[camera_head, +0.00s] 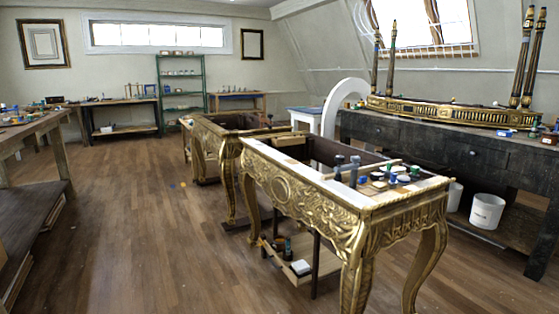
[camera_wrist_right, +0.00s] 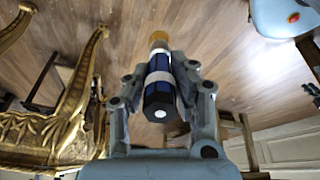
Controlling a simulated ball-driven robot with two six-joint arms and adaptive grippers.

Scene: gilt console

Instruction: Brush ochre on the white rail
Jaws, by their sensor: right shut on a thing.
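The gilt console (camera_head: 300,205) stands right of centre in the head view. A white rail (camera_head: 300,174) runs along its top edge, above the carved gold front. My right gripper (camera_wrist_right: 158,85) is seen only in the right wrist view. It is shut on a dark blue handled tool (camera_wrist_right: 158,92) with pale bands and an ochre-coloured end (camera_wrist_right: 159,40) pointing away from the wrist. The tool is over the wooden floor in that view, apart from the gilt carving at left. My left gripper is in neither view.
Several small dark, blue and green pots (camera_head: 391,178) crowd the console's top at right. A low shelf (camera_head: 322,264) below holds bottles. A second gilt console (camera_head: 210,135) stands behind. A dark workbench (camera_head: 450,150) lines the right. Open floor (camera_head: 130,220) lies left.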

